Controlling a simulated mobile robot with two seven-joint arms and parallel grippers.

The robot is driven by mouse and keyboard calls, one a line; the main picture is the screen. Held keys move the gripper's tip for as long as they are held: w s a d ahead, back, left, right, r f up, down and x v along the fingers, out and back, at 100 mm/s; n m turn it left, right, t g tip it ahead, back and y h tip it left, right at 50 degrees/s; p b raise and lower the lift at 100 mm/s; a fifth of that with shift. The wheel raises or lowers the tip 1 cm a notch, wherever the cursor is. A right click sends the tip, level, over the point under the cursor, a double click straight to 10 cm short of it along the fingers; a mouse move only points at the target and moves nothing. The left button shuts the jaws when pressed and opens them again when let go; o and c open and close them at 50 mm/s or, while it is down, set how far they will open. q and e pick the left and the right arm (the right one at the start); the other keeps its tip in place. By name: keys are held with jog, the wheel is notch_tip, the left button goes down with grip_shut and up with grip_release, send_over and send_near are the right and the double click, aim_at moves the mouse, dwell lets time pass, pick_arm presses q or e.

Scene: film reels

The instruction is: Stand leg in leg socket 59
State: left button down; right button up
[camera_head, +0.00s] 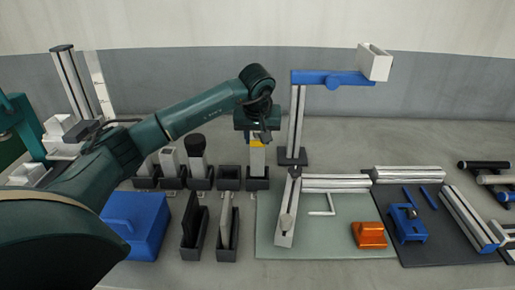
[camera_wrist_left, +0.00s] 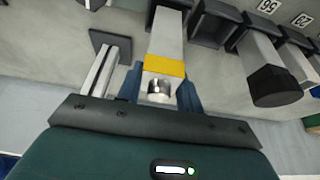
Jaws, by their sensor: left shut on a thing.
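My left gripper (camera_head: 257,138) is shut on a pale leg (camera_head: 257,160) with a yellow band near its top. The leg is upright and its lower end meets a dark socket (camera_head: 258,183) in the back row. I cannot tell how deep it sits. In the left wrist view the leg (camera_wrist_left: 168,38) runs away from between the blue fingers of the gripper (camera_wrist_left: 160,92), with a round metal fitting in its near end. Its far end is at a dark socket at the top edge. No number 59 is readable. My right gripper is out of view.
An empty dark socket (camera_head: 229,172) is just left, then sockets holding other legs, one black-capped (camera_head: 195,147). A post with a blue arm (camera_head: 330,78) stands to the right. A blue bin (camera_head: 135,225) and a green mat (camera_head: 330,248) with parts are nearer.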

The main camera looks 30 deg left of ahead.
aim_at(258, 147)
pick_arm(q)
notch_tip(258, 147, down, 3)
jog(key=shift+f, duration=0.2)
jog(key=shift+f, duration=0.15)
jog(key=c, duration=0.9)
grip_release()
jog(key=v, duration=1.2)
jog(key=shift+d, duration=0.1)
